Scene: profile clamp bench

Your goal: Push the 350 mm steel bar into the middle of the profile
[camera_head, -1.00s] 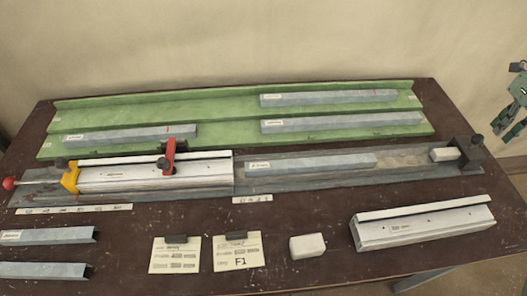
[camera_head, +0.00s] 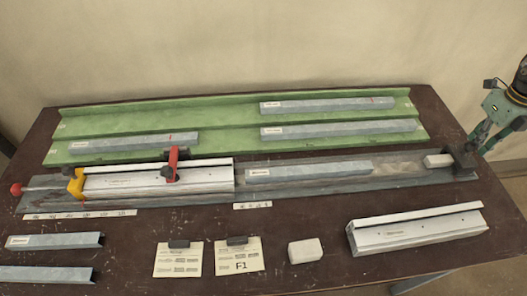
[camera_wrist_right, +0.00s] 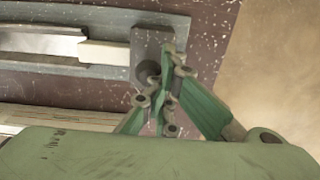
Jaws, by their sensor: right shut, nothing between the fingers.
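A grey steel bar with a white label (camera_head: 310,170) lies in the channel of the long grey fixture (camera_head: 400,180); the label is too small to read. To its left the white profile (camera_head: 130,182) sits under a red clamp (camera_head: 172,164). A small white block (camera_head: 438,160) lies in the channel to the bar's right, beside a dark end stop (camera_head: 463,158). My right gripper (camera_head: 477,146) is shut and empty at the stop's right side. In the right wrist view its fingers (camera_wrist_right: 160,80) overlap the dark knob by the stop; contact cannot be told. My left gripper is not in view.
A green rack (camera_head: 230,125) with several grey bars stands behind the fixture. In front are two channel pieces (camera_head: 55,241), cards (camera_head: 178,260), a white block (camera_head: 305,251) and another white profile (camera_head: 415,232). A yellow clamp (camera_head: 76,184) is at the left.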

